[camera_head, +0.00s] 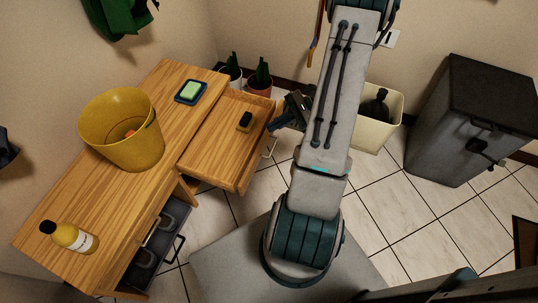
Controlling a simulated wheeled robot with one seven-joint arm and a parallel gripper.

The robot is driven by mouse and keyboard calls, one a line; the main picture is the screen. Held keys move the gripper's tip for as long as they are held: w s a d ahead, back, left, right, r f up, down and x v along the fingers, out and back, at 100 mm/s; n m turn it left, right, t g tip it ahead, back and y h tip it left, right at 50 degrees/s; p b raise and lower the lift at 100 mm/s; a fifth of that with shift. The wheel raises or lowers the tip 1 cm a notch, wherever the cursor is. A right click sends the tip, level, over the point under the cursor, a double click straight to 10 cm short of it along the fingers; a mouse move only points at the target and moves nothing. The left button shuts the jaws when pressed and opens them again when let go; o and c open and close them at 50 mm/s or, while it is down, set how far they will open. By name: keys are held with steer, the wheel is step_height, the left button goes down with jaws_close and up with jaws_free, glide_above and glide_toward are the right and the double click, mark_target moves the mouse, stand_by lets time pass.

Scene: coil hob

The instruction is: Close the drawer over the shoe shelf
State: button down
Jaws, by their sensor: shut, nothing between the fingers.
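The wooden drawer (215,150) is pulled out from the right side of the wooden bench. A small black and yellow item (244,121) lies in it. The drawer's metal handle (270,148) shows on its front, facing right. My gripper (272,127) is shut and empty, at the outer side of the drawer front, just above the handle in the picture. Whether it touches the front I cannot tell. My arm hides part of the gripper. The shoe shelf (155,243) with dark shoes is low under the bench, partly hidden by the bench top.
Potted plants (260,78) stand behind the drawer. Tiled floor between is clear.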

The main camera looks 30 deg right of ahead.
steer(key=s+d+f+m+t+b, duration=0.1)
steer(key=d+f+m+t+b, duration=0.4)
steer(key=f, duration=0.8)
steer(key=m+t+h+b, duration=0.2)
steer(key=m+t, duration=0.4)
glide_toward(261, 147)
steer(key=b+x, duration=0.1)
steer(key=x, duration=0.1)
steer(key=b+x, duration=0.1)
steer(key=x, duration=0.3)
steer(key=shift+w+a+f+b, duration=0.15)
steer(key=shift+w+f+b, duration=0.1)
steer(key=shift+w+b, duration=0.15)
